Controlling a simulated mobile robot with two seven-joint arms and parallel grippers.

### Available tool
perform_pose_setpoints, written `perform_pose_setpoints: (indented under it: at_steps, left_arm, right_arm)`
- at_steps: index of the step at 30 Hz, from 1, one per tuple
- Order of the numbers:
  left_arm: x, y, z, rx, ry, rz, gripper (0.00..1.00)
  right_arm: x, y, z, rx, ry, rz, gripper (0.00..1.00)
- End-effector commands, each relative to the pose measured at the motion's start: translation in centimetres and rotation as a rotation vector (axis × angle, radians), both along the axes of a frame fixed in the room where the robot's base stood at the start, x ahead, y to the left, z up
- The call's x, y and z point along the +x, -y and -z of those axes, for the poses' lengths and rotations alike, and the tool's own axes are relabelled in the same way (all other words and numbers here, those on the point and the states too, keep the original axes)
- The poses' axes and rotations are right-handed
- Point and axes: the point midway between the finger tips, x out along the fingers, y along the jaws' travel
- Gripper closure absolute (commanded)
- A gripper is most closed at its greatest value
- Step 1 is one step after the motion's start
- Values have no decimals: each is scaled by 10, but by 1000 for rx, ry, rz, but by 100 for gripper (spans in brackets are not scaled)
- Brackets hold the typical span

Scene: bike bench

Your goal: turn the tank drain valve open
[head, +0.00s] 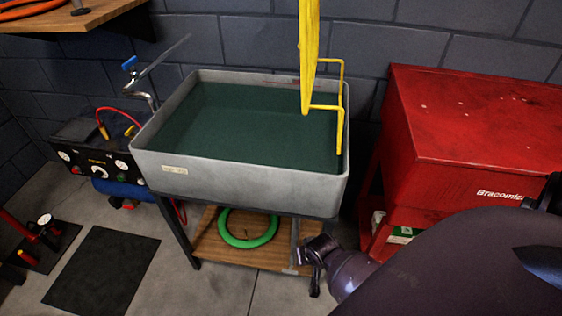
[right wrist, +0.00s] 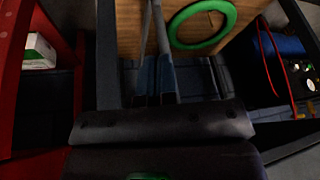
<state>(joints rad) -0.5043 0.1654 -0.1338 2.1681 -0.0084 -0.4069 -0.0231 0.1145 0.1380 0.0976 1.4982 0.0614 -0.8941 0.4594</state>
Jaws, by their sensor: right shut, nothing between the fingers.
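The tank (head: 250,180) is a grey basin on dark legs, holding dark green liquid, in the head view. A thin grey pipe (head: 295,235) runs down under its right front, and a grey pipe also shows in the right wrist view (right wrist: 162,35). I cannot make out the drain valve or its handle for sure; my gripper covers that spot. My right gripper (head: 306,252) is shut and empty, low beside the pipe under the tank's front right corner. Whether it touches the pipe or a valve, I cannot tell. My left gripper is not in view.
A wooden shelf (head: 213,248) under the tank bears a green ring (head: 247,241). A red cabinet (head: 455,125) stands at the right, a compressor (head: 95,160) at the left. A yellow frame (head: 341,125) hangs over the tank. A blue-handled tap (head: 130,63) is at the back left.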

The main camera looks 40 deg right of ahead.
Motion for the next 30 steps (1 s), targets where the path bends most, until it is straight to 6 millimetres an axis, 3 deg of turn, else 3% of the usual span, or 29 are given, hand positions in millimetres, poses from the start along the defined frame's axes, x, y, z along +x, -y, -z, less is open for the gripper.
perform_pose_setpoints:
  at_steps: [1, 6, 13, 22, 30]
  left_arm:
    - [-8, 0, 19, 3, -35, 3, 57]
    - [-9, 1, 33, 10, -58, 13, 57]
    - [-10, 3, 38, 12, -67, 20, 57]
    - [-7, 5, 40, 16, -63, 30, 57]
    - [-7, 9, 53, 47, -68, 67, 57]
  right_arm:
    - [2, 0, 31, 22, -67, 45, 100]
    - [29, -4, 73, 96, -213, 203, 100]
    - [52, -14, 94, 154, -327, 331, 100]
    - [57, -18, 109, 172, -366, 371, 100]
    - [51, -17, 155, 169, -375, 370, 100]
